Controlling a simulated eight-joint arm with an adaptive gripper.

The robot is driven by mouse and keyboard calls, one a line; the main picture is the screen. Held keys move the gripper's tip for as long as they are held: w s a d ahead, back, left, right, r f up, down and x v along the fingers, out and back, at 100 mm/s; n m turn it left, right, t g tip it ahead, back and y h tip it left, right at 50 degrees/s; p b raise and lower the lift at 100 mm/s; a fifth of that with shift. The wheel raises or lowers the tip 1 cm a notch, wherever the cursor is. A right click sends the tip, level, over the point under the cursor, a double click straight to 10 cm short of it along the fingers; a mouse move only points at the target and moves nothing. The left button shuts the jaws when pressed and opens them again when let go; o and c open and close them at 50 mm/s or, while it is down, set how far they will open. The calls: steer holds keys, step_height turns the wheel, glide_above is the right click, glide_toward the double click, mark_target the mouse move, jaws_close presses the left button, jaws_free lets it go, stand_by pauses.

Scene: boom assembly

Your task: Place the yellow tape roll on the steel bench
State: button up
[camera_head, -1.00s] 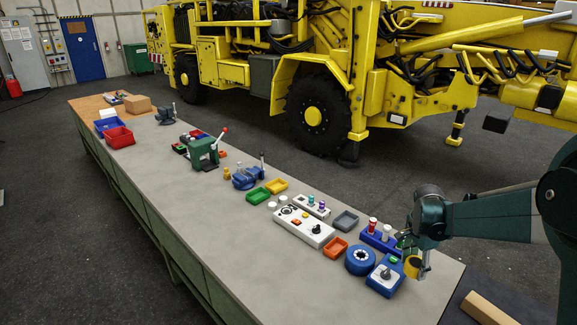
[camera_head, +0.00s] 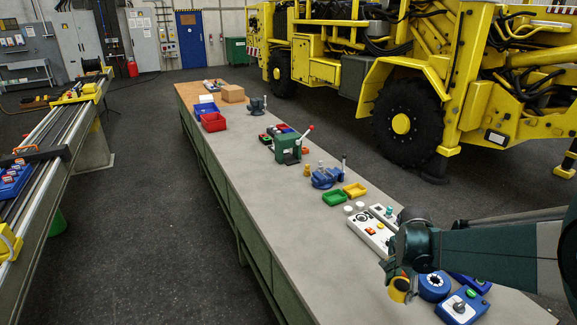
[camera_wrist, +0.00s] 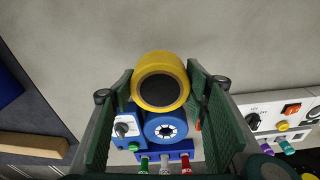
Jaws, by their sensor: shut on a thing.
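The yellow tape roll (camera_head: 399,291) is in my gripper (camera_head: 400,279) in the head view, over the near right part of the long grey-topped bench (camera_head: 330,255). In the wrist view, the roll (camera_wrist: 160,59) sits between the two green fingers of my gripper (camera_wrist: 160,80), its dark middle facing the camera. The fingers are shut on its sides. It appears held above the bench top. A second bench with metal rails (camera_head: 50,140) stands at the left. I cannot tell which bench is the steel one.
A blue ring-shaped part (camera_head: 434,287), a blue knob box (camera_head: 462,306) and a white control panel (camera_head: 371,232) lie near my gripper. The long bench's left strip is clear. Open floor (camera_head: 150,200) separates the benches.

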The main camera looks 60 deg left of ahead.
steer(key=s+a+n, duration=0.1)
steer(key=s+a, duration=0.3)
steer(key=s, duration=0.3)
steer(key=s+a+n, duration=0.2)
steer(key=s+a, duration=0.1)
steer(key=s, duration=0.5)
steer(key=shift+a, duration=0.35)
steer(key=shift+f, duration=0.1)
glide_above(346, 312)
steer(key=shift+s+d+f, duration=0.1)
steer(key=shift+f, duration=1.4)
steer(key=shift+s+f, duration=0.1)
steer(key=shift+f, duration=1.4)
steer(key=shift+f, duration=0.1)
steer(key=shift+f, duration=1.8)
steer(key=shift+f, duration=0.2)
steer(key=o, duration=1)
steer(key=shift+r, duration=0.1)
steer(key=shift+r, duration=0.1)
